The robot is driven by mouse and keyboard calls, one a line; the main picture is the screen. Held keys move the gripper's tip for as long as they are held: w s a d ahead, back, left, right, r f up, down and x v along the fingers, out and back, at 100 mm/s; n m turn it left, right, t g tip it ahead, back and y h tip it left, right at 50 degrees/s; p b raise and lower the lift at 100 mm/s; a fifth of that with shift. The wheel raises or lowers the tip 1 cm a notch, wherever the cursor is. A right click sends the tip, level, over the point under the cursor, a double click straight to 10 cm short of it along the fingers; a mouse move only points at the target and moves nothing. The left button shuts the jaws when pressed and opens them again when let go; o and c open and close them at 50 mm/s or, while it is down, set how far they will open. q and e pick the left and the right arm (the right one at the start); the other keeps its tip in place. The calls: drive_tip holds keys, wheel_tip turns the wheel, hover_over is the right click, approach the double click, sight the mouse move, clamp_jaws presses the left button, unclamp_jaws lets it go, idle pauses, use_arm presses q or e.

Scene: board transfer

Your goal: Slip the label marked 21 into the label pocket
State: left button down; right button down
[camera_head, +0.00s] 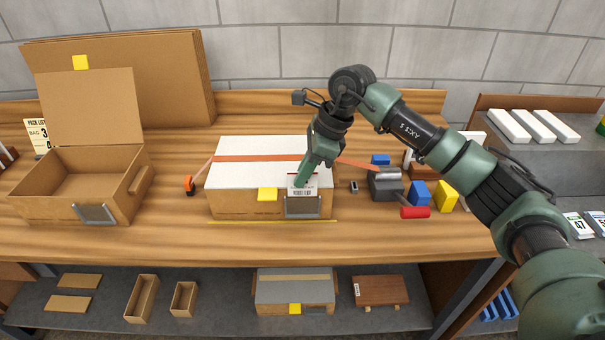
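A white label (310,191) with dark print is at the tip of my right gripper (301,184); its number is too small to read. The gripper looks shut on it, pointing down at the front of a closed cardboard box (235,206) with a white top. The grey label pocket (303,212) is on that box's front, at its right side. The label is upright just above the pocket, its lower edge close to the pocket's top; I cannot tell whether it is inside. My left gripper is out of view.
An open carton (40,205) with a similar pocket stands at the left. An orange tape measure (190,186) lies beside the closed box. A tape dispenser (385,186), blue blocks (419,194) and a yellow block (445,197) stand to the right. Labels (579,225) lie on the right shelf.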

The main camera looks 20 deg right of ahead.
drive_tip(key=shift+f, duration=0.35)
drive_tip(key=c, duration=1.6)
unclamp_jaws()
drive_tip(key=b+v, duration=0.2)
drive_tip(key=v, duration=0.5)
drive_tip(key=shift+d+r, duration=0.2)
drive_tip(key=shift+r, duration=0.15)
